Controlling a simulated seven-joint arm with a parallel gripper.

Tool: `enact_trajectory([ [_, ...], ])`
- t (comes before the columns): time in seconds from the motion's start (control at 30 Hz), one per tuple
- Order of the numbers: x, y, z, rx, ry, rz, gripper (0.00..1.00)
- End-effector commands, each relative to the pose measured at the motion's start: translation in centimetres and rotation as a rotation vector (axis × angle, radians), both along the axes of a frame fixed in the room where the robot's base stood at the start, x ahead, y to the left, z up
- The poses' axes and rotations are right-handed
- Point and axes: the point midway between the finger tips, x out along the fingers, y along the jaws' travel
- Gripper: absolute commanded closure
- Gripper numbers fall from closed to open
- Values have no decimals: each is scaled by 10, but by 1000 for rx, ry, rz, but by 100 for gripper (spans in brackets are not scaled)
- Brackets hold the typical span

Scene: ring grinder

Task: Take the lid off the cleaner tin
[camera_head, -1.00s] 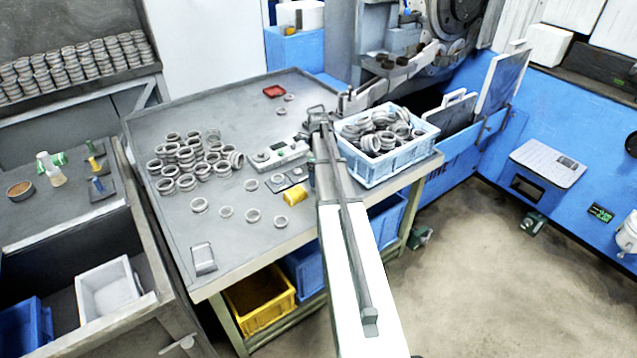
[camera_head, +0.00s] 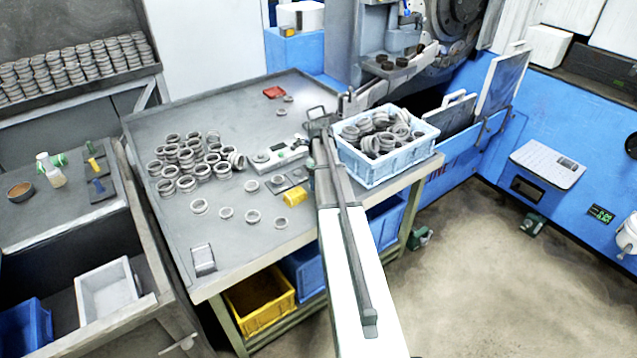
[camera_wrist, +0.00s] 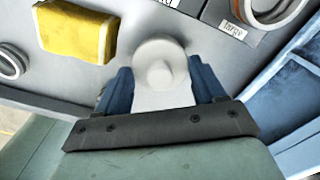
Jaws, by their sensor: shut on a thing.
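A white round piece with a small raised knob (camera_wrist: 160,70), which looks like the cleaner tin's lid, shows in the wrist view. My gripper (camera_wrist: 162,88) has its two blue fingers on either side of this white piece and is shut on it. A pale part shows below the disc between the fingers. I cannot tell whether the tin's body is still joined beneath it. In the head view my gripper (camera_head: 310,178) is small, at the table's right front side, partly behind my arm. The tin cannot be made out there.
A light blue crate of rings (camera_head: 388,165) stands close to the right. Several loose rings lie left on the grey table (camera_head: 240,115). The table's front edge is near.

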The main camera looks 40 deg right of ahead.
Motion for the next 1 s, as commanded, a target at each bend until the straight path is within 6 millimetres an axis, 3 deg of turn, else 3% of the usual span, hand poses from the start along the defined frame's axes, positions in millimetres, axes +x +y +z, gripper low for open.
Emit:
enact_trajectory([
  [0.23, 0, 0, 10, 0, -1, 0, 59],
  [0.7, 0, 0, 80, 0, -1, 0, 59],
  [1.0, 0, 0, 99, 0, 0, 0, 59],
])
